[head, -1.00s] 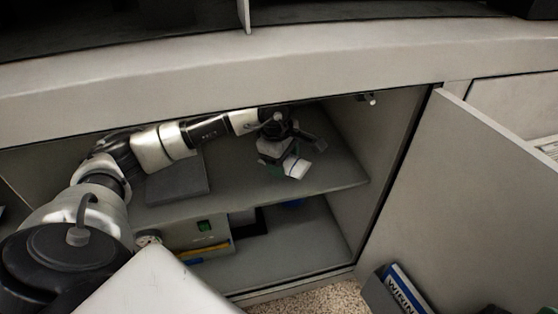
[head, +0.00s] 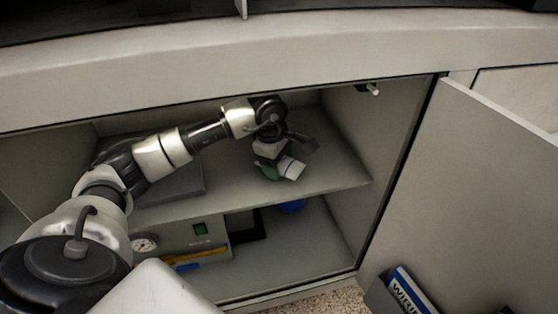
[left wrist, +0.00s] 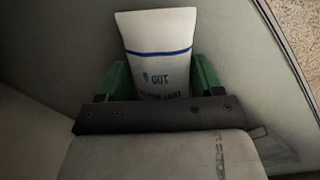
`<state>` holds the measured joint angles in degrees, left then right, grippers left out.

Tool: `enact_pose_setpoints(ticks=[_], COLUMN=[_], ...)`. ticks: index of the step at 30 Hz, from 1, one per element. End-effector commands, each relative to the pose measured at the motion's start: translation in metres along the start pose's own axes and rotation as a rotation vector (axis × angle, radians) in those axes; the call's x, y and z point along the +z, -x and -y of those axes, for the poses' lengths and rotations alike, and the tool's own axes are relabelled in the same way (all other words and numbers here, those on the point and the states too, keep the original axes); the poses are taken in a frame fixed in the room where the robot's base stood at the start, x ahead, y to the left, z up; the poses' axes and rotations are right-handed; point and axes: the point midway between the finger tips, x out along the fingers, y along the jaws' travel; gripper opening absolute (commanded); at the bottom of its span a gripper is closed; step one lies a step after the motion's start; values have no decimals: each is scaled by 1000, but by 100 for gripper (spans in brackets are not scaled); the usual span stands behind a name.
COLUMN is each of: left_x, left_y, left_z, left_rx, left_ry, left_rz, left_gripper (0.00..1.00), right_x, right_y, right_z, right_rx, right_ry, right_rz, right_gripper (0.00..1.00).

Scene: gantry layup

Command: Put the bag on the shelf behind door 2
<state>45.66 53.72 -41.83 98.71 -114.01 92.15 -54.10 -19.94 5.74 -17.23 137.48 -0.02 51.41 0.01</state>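The bag (left wrist: 157,45) is white with a blue stripe and blue print, partly hidden by the gripper in the left wrist view. It sits between the two green fingers of my left gripper (left wrist: 160,80), which press on its sides. In the head view the left gripper (head: 277,168) is inside the open cabinet, over the right part of the upper shelf (head: 325,175). The bag's white end (head: 292,168) shows there at the fingertips; I cannot tell whether it touches the shelf. The open door (head: 470,190) stands at the right; no number on it is readable. My right gripper is out of view.
A dark flat box (head: 185,185) lies on the upper shelf, left of the gripper and partly behind my arm. The lower shelf (head: 310,245) holds a unit with a gauge (head: 145,244) and a blue object (head: 292,206). A binder (head: 410,290) sits in the door's pocket.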

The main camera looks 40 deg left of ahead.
Motion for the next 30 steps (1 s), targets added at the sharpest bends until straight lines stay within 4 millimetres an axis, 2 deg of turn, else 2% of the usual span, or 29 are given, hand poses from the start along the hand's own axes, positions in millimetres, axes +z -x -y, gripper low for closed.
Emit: enact_pose_setpoints(ticks=[1,4,14,20,27,30], left_x=[0,0,0,0,0,8], left_y=[0,0,4,27,68,73], left_z=[0,0,-1,-2,-2,3], left_rx=[0,0,0,3,3,-13], left_ry=[1,1,1,1,0,-3], left_rz=[0,0,0,-1,0,24], left_gripper=[74,87,87,87,87,87], right_x=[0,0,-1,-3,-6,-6], right_y=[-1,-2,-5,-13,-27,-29], right_z=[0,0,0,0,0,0], right_rx=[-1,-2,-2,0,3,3], right_ry=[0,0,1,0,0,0], right_rz=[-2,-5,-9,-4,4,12], right_gripper=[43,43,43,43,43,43])
